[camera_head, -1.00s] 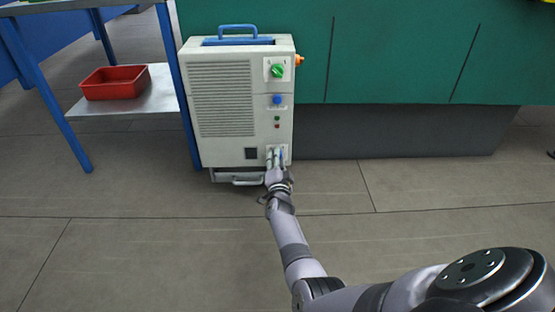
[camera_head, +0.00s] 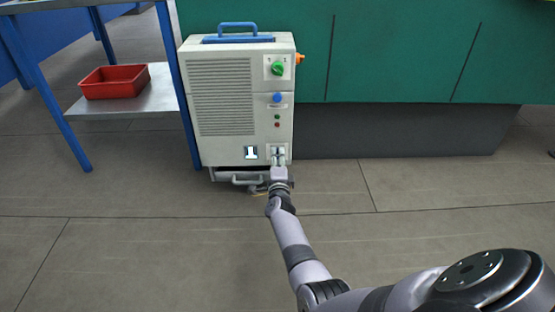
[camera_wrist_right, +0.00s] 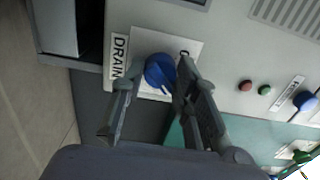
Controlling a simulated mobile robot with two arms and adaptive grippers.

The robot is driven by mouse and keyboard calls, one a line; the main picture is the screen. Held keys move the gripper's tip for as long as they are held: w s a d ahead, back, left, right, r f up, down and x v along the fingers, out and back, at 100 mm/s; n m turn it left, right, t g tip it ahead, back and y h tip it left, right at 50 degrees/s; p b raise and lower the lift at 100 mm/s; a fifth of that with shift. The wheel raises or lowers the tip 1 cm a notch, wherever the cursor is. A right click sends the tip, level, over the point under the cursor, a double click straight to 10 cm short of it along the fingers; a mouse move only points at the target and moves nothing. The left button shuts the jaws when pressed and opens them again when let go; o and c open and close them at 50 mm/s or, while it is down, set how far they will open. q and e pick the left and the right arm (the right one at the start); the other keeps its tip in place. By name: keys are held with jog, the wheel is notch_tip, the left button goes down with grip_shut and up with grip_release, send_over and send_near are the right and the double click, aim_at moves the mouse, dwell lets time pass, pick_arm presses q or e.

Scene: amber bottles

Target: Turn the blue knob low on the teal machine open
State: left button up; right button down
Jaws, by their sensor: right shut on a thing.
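The machine (camera_head: 225,145) has an off-white body, not teal, and stands on the floor against a teal cabinet. Its low blue knob (camera_wrist_right: 158,70) sits on a white plate beside a DRAIN label (camera_wrist_right: 118,57) in the right wrist view. In the head view my right gripper (camera_head: 279,160) covers the knob at the machine's lower right. My left gripper is not in view.
A blue-legged table with a red bin (camera_head: 115,82) stands left. The floor in front is clear.

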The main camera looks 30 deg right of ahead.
dwell(0.4)
jog(key=c, duration=1.2)
grip_release()
